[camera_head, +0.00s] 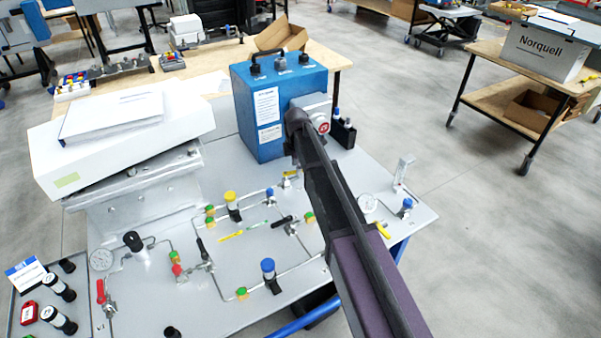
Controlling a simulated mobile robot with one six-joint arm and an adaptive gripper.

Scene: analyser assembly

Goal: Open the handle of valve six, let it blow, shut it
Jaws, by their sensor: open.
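Several small valves sit on the pipework of the grey panel (330,205). A valve with a red handle (101,292) stands at the front left. Black handles (202,248) (282,221) show at the middle. A yellow handle (384,229) is at the right and another small yellow one (291,174) is near the blue box. A pale lever (405,166) stands at the far right. No number is legible, so I cannot tell which is valve six. My dark arm reaches over the panel's right part to the blue box; its gripper fingers cannot be made out.
The blue box (258,100) stands at the panel's back. A white case (125,142) with papers fills the back left.

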